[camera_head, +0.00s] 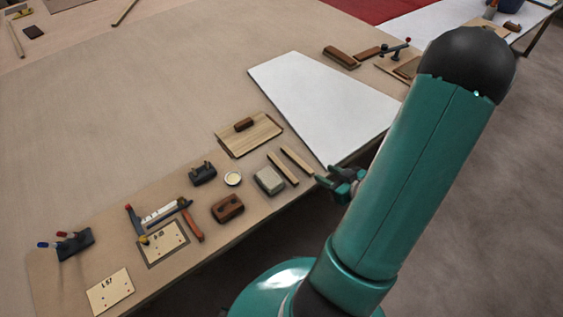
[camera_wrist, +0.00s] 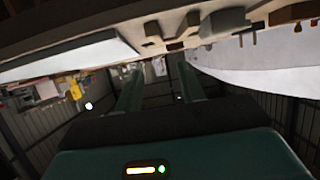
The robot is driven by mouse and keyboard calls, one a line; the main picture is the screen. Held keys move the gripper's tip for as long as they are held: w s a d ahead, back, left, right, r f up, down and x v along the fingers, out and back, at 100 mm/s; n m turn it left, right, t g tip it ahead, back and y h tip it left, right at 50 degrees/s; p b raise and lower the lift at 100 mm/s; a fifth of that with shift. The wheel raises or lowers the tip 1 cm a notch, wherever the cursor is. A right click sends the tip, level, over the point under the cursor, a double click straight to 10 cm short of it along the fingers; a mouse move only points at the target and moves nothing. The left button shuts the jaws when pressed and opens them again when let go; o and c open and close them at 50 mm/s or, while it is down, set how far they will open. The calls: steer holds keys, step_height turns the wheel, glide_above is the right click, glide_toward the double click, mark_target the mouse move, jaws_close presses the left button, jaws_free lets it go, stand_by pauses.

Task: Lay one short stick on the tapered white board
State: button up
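The tapered white board (camera_head: 325,100) lies flat on the table, its wide end towards the right front edge. Two short pale wooden sticks, a left one (camera_head: 283,168) and a right one (camera_head: 297,161), lie side by side on the table just left of the board. They do not touch the board. My gripper (camera_head: 338,182) is at the table's front edge, right of the sticks and close to the board's near corner, partly hidden by my arm. In the wrist view my gripper (camera_wrist: 160,78) shows two fingers apart with nothing between them.
Left of the sticks are a grey block (camera_head: 269,180), a small round dish (camera_head: 233,179), a brown block (camera_head: 228,208) and a wooden tray (camera_head: 262,140) with a brown-handled piece. Brown blocks (camera_head: 341,57) stand behind the board. The table's middle is clear.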

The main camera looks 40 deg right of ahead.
steer(key=w+a+r+g+h, duration=0.1)
steer(key=w+r+g+h, duration=0.15)
steer(key=w+r, duration=0.4)
steer(key=w+a+r+g+h, duration=0.1)
steer(key=w+r+g+h, duration=0.2)
steer(key=r, duration=0.6)
steer(key=s+a+r, duration=0.1)
steer(key=a+r, duration=0.2)
steer(key=a, duration=0.3)
steer(key=s+a+r+m+g+y, duration=0.1)
steer(key=s+a+r, duration=0.1)
steer(key=a, duration=0.4)
steer(key=s+a+r+y, duration=0.1)
steer(key=a+r, duration=0.3)
steer(key=a, duration=0.2)
steer(key=shift+s+a+r, duration=0.25)
steer(key=shift+s+r, duration=0.15)
steer(key=shift+o, duration=0.5)
steer(key=s+a+r+g+y, duration=0.1)
steer(key=s+a+y, duration=0.1)
steer(key=s+a, duration=0.3)
steer(key=shift+a+r, duration=0.35)
steer(key=shift+a, duration=0.55)
steer(key=shift+y, duration=0.25)
